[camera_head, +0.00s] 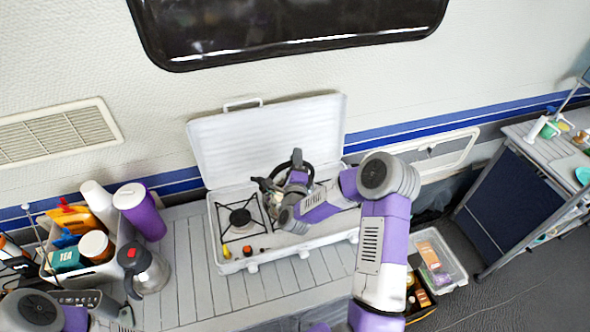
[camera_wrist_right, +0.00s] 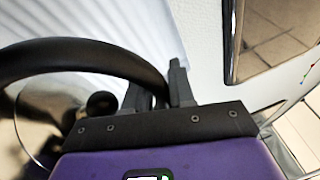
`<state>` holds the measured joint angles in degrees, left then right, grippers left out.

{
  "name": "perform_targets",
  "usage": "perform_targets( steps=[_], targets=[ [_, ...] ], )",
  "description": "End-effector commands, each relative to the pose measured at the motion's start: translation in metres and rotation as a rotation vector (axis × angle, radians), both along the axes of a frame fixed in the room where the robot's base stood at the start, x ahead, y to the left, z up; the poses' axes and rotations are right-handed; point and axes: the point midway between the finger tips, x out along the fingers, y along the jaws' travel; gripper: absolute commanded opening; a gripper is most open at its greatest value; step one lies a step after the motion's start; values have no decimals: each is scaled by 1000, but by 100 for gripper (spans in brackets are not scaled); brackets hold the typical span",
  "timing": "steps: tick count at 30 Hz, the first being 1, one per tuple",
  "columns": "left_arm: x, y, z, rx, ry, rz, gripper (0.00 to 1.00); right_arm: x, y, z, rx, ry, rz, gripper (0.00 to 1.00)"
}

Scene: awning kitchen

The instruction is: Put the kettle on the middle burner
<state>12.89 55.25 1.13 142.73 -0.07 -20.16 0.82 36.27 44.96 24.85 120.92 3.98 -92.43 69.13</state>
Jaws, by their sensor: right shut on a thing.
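The kettle has a black arched handle (camera_head: 297,157) and a shiny metal body. In the right wrist view the kettle handle (camera_wrist_right: 75,50) arches across the left side, above a shiny lid with a round black knob. My right gripper (camera_head: 270,187) is shut on the handle, over the stove; the fingers also show in the right wrist view (camera_wrist_right: 160,88). The white camping stove (camera_head: 290,250) stands open with its lid up. Its left burner (camera_head: 240,218) is bare. My gripper and arm hide the stove's middle, so contact there cannot be told. My left gripper (camera_head: 122,316) is low at the left, partly cut off.
A silver jug (camera_head: 150,272) with a dark handle stands left of the stove. A white caddy (camera_head: 97,274) with several containers and a purple cup (camera_head: 138,210) are further left. A crate (camera_head: 435,262) is on the right. The slatted counter (camera_head: 300,276) is clear before the stove.

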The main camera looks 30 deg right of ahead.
Motion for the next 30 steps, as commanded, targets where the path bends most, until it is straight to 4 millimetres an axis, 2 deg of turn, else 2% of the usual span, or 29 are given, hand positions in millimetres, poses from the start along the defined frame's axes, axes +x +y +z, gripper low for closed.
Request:
perform_targets(
  steps=[9, 24, 25, 29, 30],
  targets=[
    [0, 0, 2, 0, -1, 0, 38, 0, 0, -36, 0, -5, 0, 0],
    [0, 0, -3, 0, -1, 0, 38, 0, 0, -43, -2, -6, 0, 0],
    [0, 0, -3, 0, 0, 0, 38, 0, 0, -45, 0, 1, 0, 27],
    [0, 0, -2, 0, 0, 0, 38, 0, 0, -44, 0, 1, 0, 47],
    [0, 0, -2, 0, 0, 0, 38, 0, 0, -44, 0, 1, 0, 49]
  ],
)
